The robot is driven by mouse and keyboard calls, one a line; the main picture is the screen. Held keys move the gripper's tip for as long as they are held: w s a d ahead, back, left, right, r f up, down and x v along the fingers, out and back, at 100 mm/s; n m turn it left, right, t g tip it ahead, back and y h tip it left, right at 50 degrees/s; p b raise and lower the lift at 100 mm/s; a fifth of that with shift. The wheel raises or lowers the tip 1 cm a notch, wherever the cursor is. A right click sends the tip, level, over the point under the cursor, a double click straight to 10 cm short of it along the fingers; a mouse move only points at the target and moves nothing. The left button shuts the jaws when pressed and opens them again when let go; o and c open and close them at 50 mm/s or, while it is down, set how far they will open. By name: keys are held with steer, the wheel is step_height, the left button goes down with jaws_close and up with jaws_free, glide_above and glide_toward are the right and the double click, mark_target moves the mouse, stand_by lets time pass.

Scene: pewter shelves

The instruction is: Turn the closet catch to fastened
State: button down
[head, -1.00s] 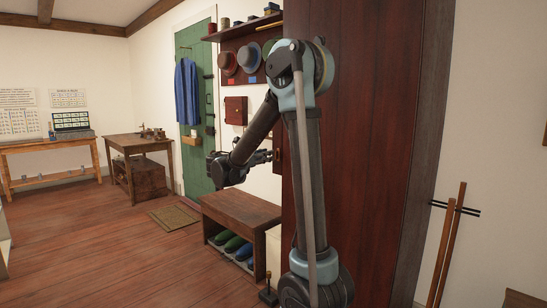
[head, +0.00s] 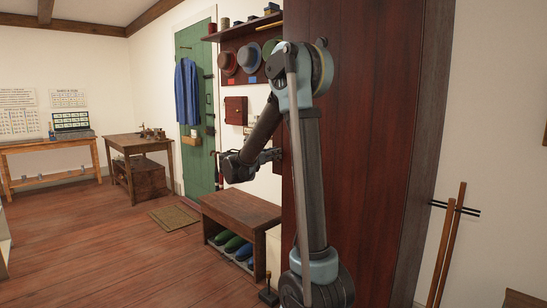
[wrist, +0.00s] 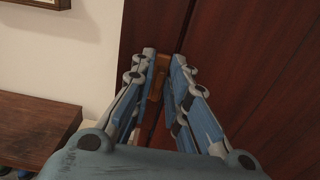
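The closet catch (wrist: 157,84) is a small light-brown wooden piece on the dark red-brown closet front (wrist: 220,30). In the wrist view it lies between the two blue-grey fingers of my gripper (wrist: 164,60), close to both. I cannot tell whether the fingers press on it. In the head view my gripper (head: 270,155) is at the closet's left edge. The closet's side panel (head: 370,150) shows there, and the catch is mostly hidden behind the edge and my gripper.
A wooden bench (head: 240,208) with shoes beneath stands left of the closet. Above it are a hat shelf (head: 245,30) and a small red wall cabinet (head: 236,110). Open wooden floor (head: 110,250) lies to the left. Two poles (head: 447,240) lean at the right.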

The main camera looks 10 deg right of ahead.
steer(key=shift+m, duration=0.3)
steer(key=shift+s+d+f+m, duration=0.1)
steer(key=shift+s+f+m, duration=0.1)
steer(key=shift+m, duration=2.7)
steer(key=shift+s+d+f+m, duration=0.15)
steer(key=shift+f+m, duration=0.1)
steer(key=shift+m, duration=2.65)
steer(key=shift+s+d+f+m, duration=0.1)
steer(key=shift+s+f+m, duration=0.1)
steer(key=shift+m, duration=2.7)
steer(key=c, duration=1.8)
jaws_free()
steer(key=shift+o, duration=0.2)
